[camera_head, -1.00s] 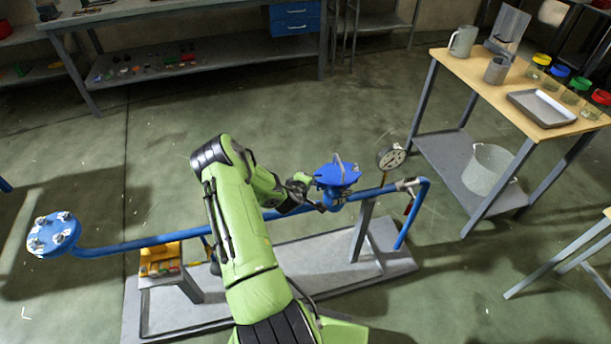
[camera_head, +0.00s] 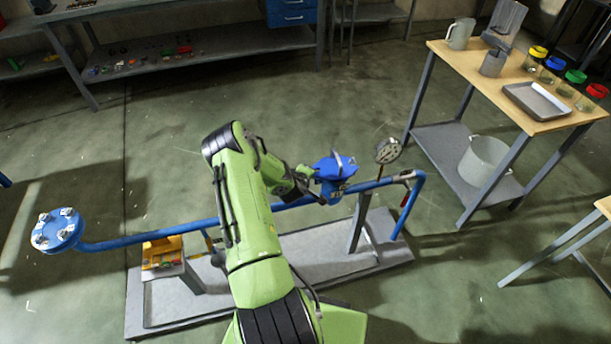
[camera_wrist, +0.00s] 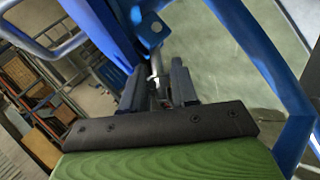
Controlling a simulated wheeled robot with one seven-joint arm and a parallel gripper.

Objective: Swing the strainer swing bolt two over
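The blue strainer (camera_head: 335,188) sits on the blue pipe right of the middle in the head view, with a lid (camera_head: 334,166) and a pale handle on top. My gripper (camera_head: 314,184) is at the strainer's left side, its fingertips too small to make out there. In the wrist view my gripper's two dark fingers (camera_wrist: 157,88) stand apart, with a thin grey rod (camera_wrist: 156,68), seemingly a swing bolt, between them. I cannot tell which bolt it is or whether the fingers touch it. A blue lug with a hole (camera_wrist: 151,29) is just beyond.
A pressure gauge (camera_head: 387,150) stands close right of the strainer. The blue pipe (camera_head: 150,238) runs left to a bolted flange (camera_head: 57,230), above a grey skid (camera_head: 300,265). A yellow box (camera_head: 162,252) sits at the left. A wooden-topped table (camera_head: 465,65) is at the right.

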